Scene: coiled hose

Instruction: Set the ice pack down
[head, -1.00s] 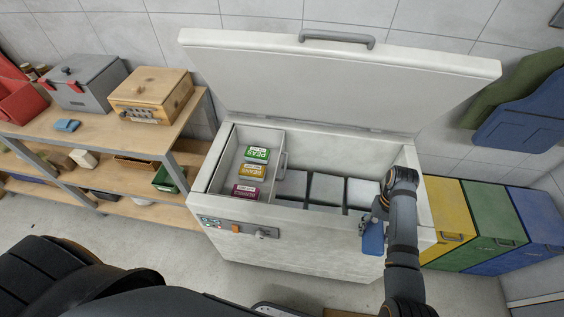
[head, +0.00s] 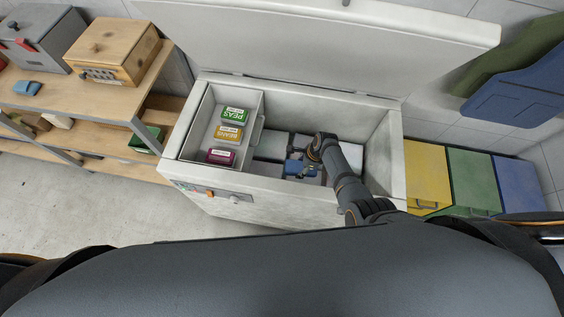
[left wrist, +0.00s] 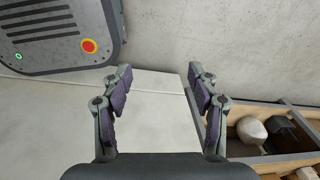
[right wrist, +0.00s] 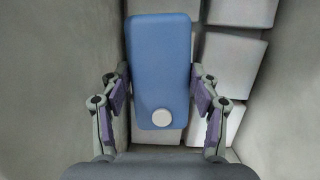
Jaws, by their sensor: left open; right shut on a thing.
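The ice pack is a blue flat block with a white round cap. In the right wrist view the ice pack (right wrist: 158,62) lies between the fingers of my right gripper (right wrist: 160,92), which is shut on it. In the head view my right gripper (head: 306,168) is down inside the open chest freezer (head: 255,212), with the blue pack (head: 291,167) over the grey blocks on its floor. I cannot tell whether the pack touches them. My left gripper (left wrist: 160,88) is open and empty in the left wrist view, and out of the head view.
A basket (head: 210,104) holding green, yellow and purple boxes hangs at the freezer's left end. Grey-white blocks (right wrist: 232,60) cover the floor below. The raised lid (head: 330,40) stands behind. A wooden shelf unit (head: 100,100) is left; coloured bins (head: 470,172) are right.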

